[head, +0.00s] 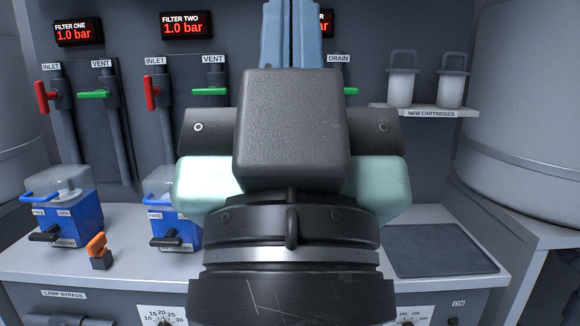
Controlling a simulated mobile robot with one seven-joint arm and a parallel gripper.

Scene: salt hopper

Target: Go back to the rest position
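My gripper (291,25) points up and away in the middle of the head view, in front of the back panel. Its two blue fingers lie close side by side with only a thin dark line between them, so it looks shut. The fingertips run out of the top of the picture. I see nothing held in the part that shows. My wrist and hand cover the middle of the panel and of the worktop.
Filter one display (78,31) and filter two display (185,24) read 1.0 bar; a third is mostly hidden. Red (42,97) and green (95,94) handles stick out. Blue housings (63,210) stand left, an orange-topped piece (98,250) between them. Cartridges (401,87) stand on a shelf (428,112); a dark mat (440,250) lies bare.

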